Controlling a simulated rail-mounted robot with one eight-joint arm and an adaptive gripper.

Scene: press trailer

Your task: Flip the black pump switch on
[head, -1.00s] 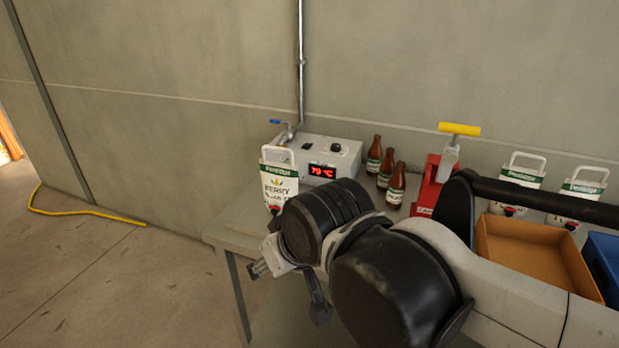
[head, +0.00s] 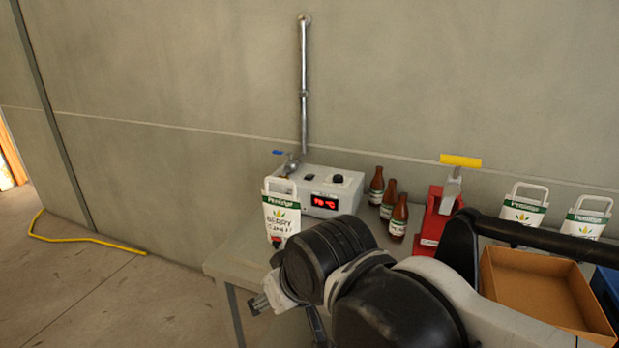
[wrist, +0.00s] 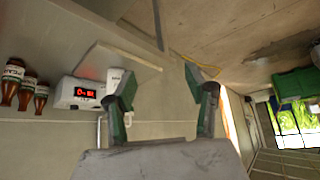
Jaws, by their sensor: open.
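The white control box (head: 349,196) with a red lit display stands on the table against the wall in the head view. On its top are a small black switch (head: 309,178) and a black round knob (head: 338,179); the switch's position is too small to tell. The box also shows upside down at the left of the wrist view (wrist: 62,92). My gripper (wrist: 160,84) is open and empty, its two fingers spread. In the head view my gripper (head: 260,303) is low in front of the table's left end, apart from the box.
A white labelled pouch (head: 281,213) stands at the box's front left, near a blue-handled tap (head: 290,164). Several brown bottles (head: 388,199) and a red press (head: 436,216) with a yellow handle are to the right. A brown tray (head: 520,297) lies farther right. The left floor is mostly clear.

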